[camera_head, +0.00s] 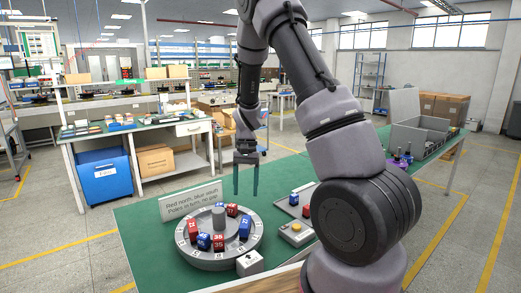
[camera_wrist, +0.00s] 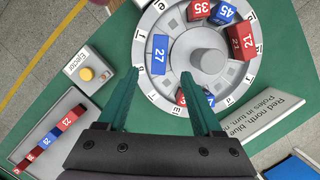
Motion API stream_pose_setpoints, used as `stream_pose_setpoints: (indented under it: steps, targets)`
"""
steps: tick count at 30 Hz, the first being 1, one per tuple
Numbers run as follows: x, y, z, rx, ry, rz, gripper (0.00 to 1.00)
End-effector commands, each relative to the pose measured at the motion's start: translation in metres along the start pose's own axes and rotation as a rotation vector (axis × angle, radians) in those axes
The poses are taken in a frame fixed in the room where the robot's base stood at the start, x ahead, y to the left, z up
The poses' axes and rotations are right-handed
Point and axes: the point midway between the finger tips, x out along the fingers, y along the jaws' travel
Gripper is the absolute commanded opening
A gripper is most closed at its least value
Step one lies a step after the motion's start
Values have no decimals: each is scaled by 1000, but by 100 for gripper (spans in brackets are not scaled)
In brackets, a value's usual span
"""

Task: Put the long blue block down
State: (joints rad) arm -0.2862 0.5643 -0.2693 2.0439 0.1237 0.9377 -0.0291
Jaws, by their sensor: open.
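The long blue block (camera_wrist: 160,55), numbered 27, lies on the pale ring of the round disc (camera_wrist: 143,22), beside its grey hub. In the head view the blue block (camera_head: 245,227) is at the right of the hub on the disc (camera_head: 205,258). My gripper (camera_head: 246,192) is open and empty, its teal fingers pointing down above the far right side of the disc. In the wrist view the fingers of my gripper (camera_wrist: 160,78) flank the near end of the block, with clear gaps at both sides. They look higher than the block.
Several red and blue blocks stand on the disc, including red 35 (camera_head: 218,241). A sign (camera_head: 191,201) stands behind it. A yellow-button ejector (camera_head: 296,228) and a tray with a row of blocks (camera_wrist: 48,150) are beside it. The green tabletop (camera_head: 140,235) is bare at the left.

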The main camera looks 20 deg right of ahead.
Motion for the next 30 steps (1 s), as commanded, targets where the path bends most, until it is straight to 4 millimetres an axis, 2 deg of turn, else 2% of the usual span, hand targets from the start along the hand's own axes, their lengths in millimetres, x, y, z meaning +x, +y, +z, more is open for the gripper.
stream_pose_setpoints:
  steps: [4,8,12,18,24,30]
  targets:
    - [-32,0,10,-9,37,-48,67]
    - [-86,5,32,-28,107,-127,67]
    - [-141,18,64,-55,199,-208,67]
    - [-204,44,117,-94,349,-300,67]
    - [-244,74,174,-129,516,-363,67]
    - [-261,99,219,-150,662,-392,67]
